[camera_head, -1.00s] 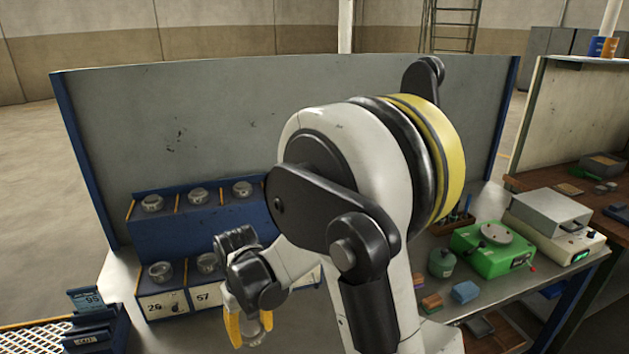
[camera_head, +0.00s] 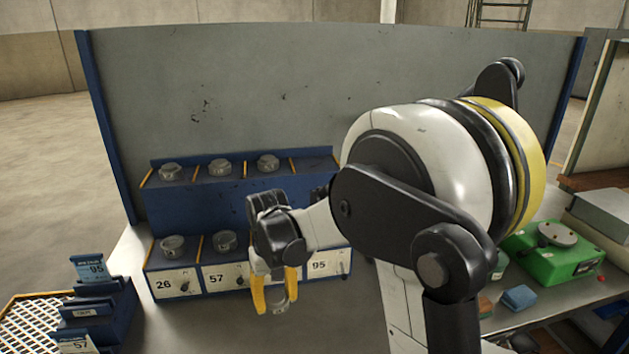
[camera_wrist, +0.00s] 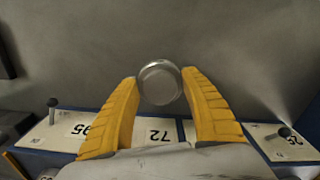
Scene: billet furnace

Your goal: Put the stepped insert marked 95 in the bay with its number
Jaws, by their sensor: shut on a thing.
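My gripper (camera_head: 275,305) is shut on a small round metal insert (camera_head: 278,297), held between its yellow fingertips in front of the bays. The wrist view shows the insert (camera_wrist: 160,84) between both fingers, round face visible; no number can be read on it. The blue bay rack (camera_head: 143,262) has number plates along its lower front. The plate marked 95 (camera_head: 319,266) is to the right of my gripper; the arm hides most of the bay above it. In the wrist view the 95 plate (camera_wrist: 80,130) appears upside down at left, beside the 72 plate (camera_wrist: 158,134).
Inserts sit above plates 26 (camera_head: 172,243) and 57 (camera_head: 224,240), and several stand on the upper shelf. A green scale (camera_head: 553,250) is at right. Bench before the rack is bare.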

